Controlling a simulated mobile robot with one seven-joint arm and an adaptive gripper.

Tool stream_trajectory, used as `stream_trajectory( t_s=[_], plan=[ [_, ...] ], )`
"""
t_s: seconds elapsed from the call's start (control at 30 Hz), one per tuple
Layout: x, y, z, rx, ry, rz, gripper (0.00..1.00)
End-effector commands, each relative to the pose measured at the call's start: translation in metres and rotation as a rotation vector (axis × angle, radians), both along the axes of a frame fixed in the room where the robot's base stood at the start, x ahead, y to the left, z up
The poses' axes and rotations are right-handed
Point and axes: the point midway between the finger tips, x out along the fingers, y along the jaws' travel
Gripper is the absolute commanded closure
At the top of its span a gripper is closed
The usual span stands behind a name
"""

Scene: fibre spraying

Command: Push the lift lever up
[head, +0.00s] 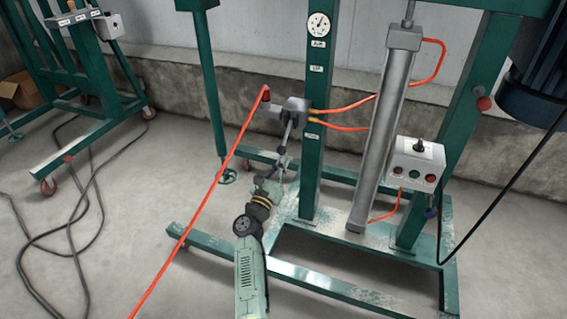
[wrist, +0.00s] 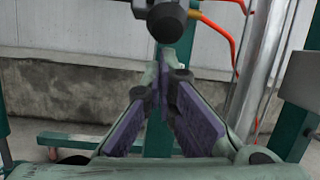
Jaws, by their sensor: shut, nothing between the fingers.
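The lift lever (head: 287,132) is a thin rod that slants down from a grey valve block (head: 293,108) on the green post. In the wrist view its dark round knob (wrist: 166,20) shows at the top centre, just beyond and above my fingertips. My gripper (head: 282,161) is just below the lever's lower end in the head view. In the wrist view my gripper (wrist: 168,72) has its purple-padded fingers drawn together at the tips with nothing between them. I cannot tell whether the fingertips touch the knob.
Orange hoses (head: 345,108) run from the valve to a grey cylinder (head: 385,130). Another orange hose (head: 205,195) slants down left of my arm. A control box (head: 416,163) is on the right. The green base frame (head: 310,278) lies low. Dark cables cross the left floor.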

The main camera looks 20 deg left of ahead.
Motion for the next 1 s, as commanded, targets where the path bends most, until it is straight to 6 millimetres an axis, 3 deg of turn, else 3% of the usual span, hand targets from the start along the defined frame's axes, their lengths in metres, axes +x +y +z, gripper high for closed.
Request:
stream_trajectory(
  t_s=[1.0],
  plan=[
    [-0.013,0.001,0.013,0.001,-0.001,0.0,1.0]
  ],
)
